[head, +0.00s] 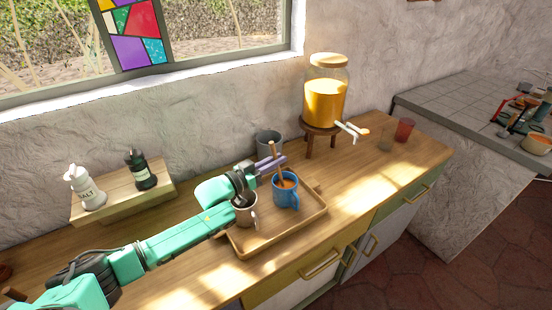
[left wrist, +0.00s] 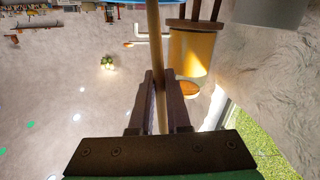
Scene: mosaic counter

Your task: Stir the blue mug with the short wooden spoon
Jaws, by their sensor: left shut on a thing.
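The blue mug (head: 288,196) stands upright on a wooden tray (head: 262,246) and holds a brown-orange drink. The wooden spoon (head: 273,150) stands nearly upright with its lower end inside the mug. My left gripper (head: 280,162) is shut on the spoon's handle just above the mug's rim. In the left wrist view the spoon (left wrist: 154,45) runs between the two fingers (left wrist: 160,85), and a sliver of the blue mug (left wrist: 150,2) shows at the top edge. The spoon's lower tip is hidden in the mug. My right gripper is not in view.
A pale mug (head: 244,216) stands on the tray, partly behind my left gripper. A grey cup (head: 269,144) is behind the tray. A drink dispenser (head: 325,102) on a stand and a red cup (head: 405,130) are farther right. Salt (head: 88,194) and a dark shaker (head: 142,172) stand left.

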